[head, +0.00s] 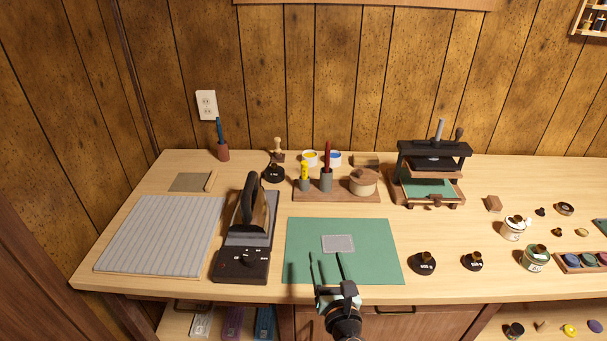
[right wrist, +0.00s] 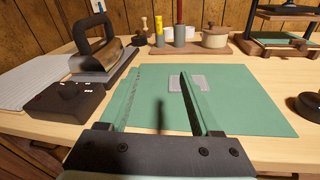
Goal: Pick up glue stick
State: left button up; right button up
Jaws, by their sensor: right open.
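A short yellow stick (head: 304,170) stands upright in a grey cup on a wooden tray (head: 345,196) at the back middle. A taller dark red stick (head: 327,155) stands in another grey cup just right of it. I cannot tell for sure which is the glue stick. The yellow stick also shows in the right wrist view (right wrist: 159,28). My right gripper (head: 326,262) is open and empty over the green mat (head: 375,240), well in front of the tray. Its two fingers show in the right wrist view (right wrist: 161,75). My left gripper is not in view.
An iron (head: 248,225) on a dark base stands left of the mat. A grey ribbed pad (head: 160,235) lies farther left. A round lidded pot (head: 363,182) shares the tray. A press (head: 432,165) stands to the right. Dark round weights (head: 423,263) lie right of the mat.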

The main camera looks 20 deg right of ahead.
aim_at(304, 164)
jog(key=i+l, duration=0.2)
jog(key=i, duration=0.2)
jog(key=i+l, duration=0.15)
jog(key=i, duration=0.25)
